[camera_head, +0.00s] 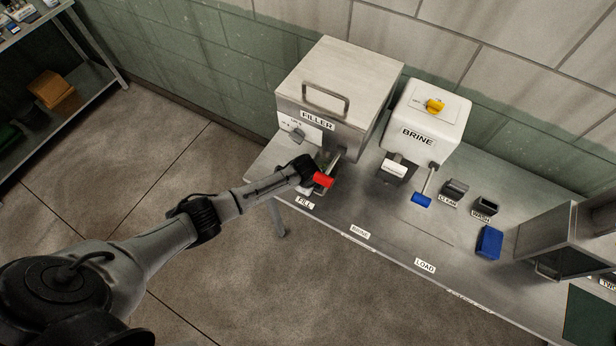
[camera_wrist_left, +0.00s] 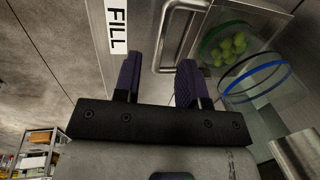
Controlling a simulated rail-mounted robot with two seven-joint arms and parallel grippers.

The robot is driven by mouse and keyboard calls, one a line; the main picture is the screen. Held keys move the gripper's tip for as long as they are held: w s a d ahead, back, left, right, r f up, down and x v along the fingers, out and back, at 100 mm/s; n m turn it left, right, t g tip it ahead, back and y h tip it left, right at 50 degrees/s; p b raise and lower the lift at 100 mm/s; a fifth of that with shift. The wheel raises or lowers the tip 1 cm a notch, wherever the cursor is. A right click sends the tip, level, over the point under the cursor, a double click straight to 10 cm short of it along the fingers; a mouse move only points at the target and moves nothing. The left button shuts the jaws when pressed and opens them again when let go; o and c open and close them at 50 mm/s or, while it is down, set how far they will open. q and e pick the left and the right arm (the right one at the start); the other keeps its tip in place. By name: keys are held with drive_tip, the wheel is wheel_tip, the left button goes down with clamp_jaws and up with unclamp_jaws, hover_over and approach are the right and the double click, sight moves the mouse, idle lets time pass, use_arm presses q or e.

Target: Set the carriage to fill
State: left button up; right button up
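My left gripper (camera_wrist_left: 157,80) has its two fingers apart in the left wrist view. A metal bar handle (camera_wrist_left: 162,45), which looks like the carriage's, lies just past and partly between the fingertips; I cannot tell if they touch it. Beside it are a clear blue-rimmed jar (camera_wrist_left: 255,80) and green round pieces (camera_wrist_left: 228,47). In the head view, my left gripper (camera_head: 312,172) is under the filler (camera_head: 345,85), by the FILL label (camera_head: 305,202), and hides most of the carriage there. My right gripper is in neither view.
A red lever end (camera_head: 323,180) is close to my left gripper. The brine unit (camera_head: 425,120) with a blue lever end (camera_head: 421,200) stands to the right. A blue block (camera_head: 489,242) and small bins lie farther right. The bench front by the LOAD label (camera_head: 425,266) is clear.

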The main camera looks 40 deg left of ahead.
use_arm(q)
wheel_tip(320, 180, up, 10)
drive_tip(key=s, duration=0.2)
drive_tip(key=shift+r, duration=0.2)
idle(0.6)
